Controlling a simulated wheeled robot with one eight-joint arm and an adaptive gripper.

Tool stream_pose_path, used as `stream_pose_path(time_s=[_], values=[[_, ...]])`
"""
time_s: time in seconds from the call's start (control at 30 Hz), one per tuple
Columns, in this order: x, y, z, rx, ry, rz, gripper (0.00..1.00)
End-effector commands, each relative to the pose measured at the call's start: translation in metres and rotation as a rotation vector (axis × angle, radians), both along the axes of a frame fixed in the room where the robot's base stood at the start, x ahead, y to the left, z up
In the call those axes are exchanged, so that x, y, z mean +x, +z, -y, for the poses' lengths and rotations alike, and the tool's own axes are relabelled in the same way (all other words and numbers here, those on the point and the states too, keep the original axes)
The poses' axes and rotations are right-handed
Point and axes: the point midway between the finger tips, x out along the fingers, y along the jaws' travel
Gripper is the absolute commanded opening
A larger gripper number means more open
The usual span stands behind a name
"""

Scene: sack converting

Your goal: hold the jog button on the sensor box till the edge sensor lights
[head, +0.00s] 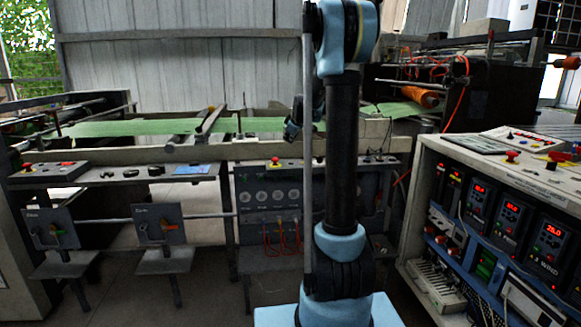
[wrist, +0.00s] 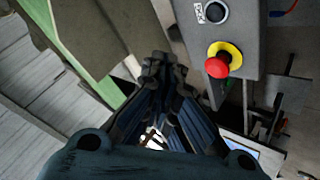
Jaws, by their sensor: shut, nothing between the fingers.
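In the wrist view, a grey control box (wrist: 238,50) at the upper right carries a round black button (wrist: 217,11) in a pale ring with a small label beside it. Below that is a red mushroom button (wrist: 218,65) on a yellow collar. I cannot tell for sure whether this is the sensor box or which button is the jog button. My gripper (wrist: 162,62) is shut and empty, to the left of the red button and apart from the black one. In the head view, my arm largely hides it. I cannot make out the edge sensor or any lit lamp on it.
A green web (head: 170,127) crosses the machine behind my arm. A grey console (head: 272,195) with dials and red cables stands in front of it. At the right, a pale cabinet (head: 428,205) holds drives with lit red displays. Open floor (head: 205,290) shows at the lower left.

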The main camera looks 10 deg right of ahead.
Motion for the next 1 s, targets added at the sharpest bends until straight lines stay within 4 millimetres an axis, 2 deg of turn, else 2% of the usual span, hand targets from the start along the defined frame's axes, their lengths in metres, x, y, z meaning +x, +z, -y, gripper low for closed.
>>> stream_pose_path(time_s=[0.6, 1.0], values=[[0.000, -0.068, 0.000, 0.000, 0.000, 0.000, 0.00], [0.000, -0.079, 0.000, 0.000, 0.000, 0.000, 0.00]])
